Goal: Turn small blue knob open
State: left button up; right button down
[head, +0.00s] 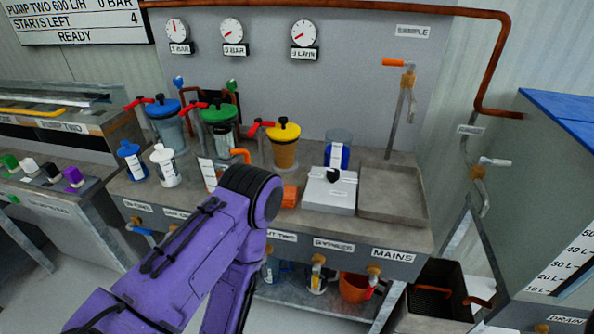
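A small blue knob (178,82) stands at the back, near the wall above the blue-lidded canister (166,122). A small green knob (231,86) stands to its right, by dark copper pipework. My purple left arm comes in from the lower left, and its black joint is in front of the bench's middle. My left gripper does not show; it is hidden or out of frame. My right gripper is not in view. I cannot tell how far the blue knob is turned.
Green-lidded (219,125) and yellow-lidded (284,147) canisters with red handles stand on the bench, with a blue bottle (131,161) and a white bottle (164,165) in front. A scale (329,191) and an empty tray (393,207) are at right. Three gauges hang on the wall.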

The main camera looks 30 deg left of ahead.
aim_at(178, 82)
jog(key=u, duration=3.4)
jog(key=i, duration=0.85)
jog(key=z, duration=1.2)
